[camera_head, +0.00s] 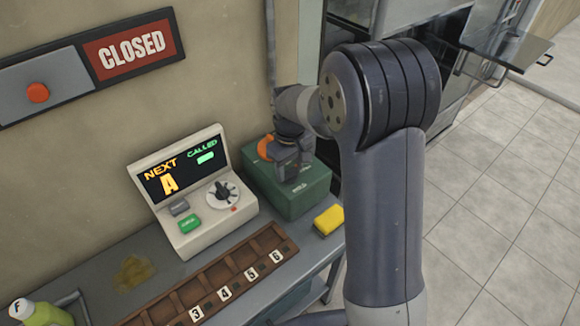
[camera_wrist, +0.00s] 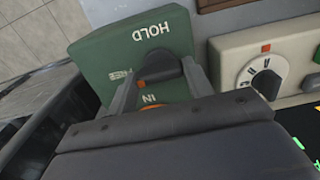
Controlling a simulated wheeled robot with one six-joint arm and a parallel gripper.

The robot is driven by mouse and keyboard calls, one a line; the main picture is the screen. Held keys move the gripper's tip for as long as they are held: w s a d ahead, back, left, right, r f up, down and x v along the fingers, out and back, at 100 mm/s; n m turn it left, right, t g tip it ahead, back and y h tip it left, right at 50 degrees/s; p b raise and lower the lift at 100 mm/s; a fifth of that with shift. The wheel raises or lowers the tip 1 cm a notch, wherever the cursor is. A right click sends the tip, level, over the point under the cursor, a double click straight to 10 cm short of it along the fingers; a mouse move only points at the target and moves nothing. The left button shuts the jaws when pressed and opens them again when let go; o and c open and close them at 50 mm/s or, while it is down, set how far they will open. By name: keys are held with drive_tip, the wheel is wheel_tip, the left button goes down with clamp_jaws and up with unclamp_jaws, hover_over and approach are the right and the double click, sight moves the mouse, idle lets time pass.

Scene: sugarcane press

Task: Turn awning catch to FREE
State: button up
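The awning catch appears to be the dark knob (camera_wrist: 162,72) on the green box (camera_wrist: 90,58). The wrist view shows HOLD printed upside down beyond the knob and IN on the near side. In the head view my gripper (camera_head: 288,165) is over the green box (camera_head: 300,200) and hides the knob.
The cream NEXT/CALLED console (camera_head: 215,222) with its own dial stands left of the box. A yellow block (camera_head: 328,220) lies at the right, a numbered wooden tray (camera_head: 215,272) in front. A spray bottle (camera_head: 42,314) is at lower left. A CLOSED sign (camera_head: 130,52) hangs above.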

sight(290, 170)
drive_tip(key=o, duration=0.4)
drive_tip(key=shift+r, duration=0.1)
wheel_tip(290, 170, up, 11)
drive_tip(key=shift+f+b, duration=0.15)
drive_tip(key=shift+b, duration=0.15)
wheel_tip(290, 170, down, 11)
drive_tip(key=shift+p, duration=0.35)
idle(0.5)
idle(0.4)
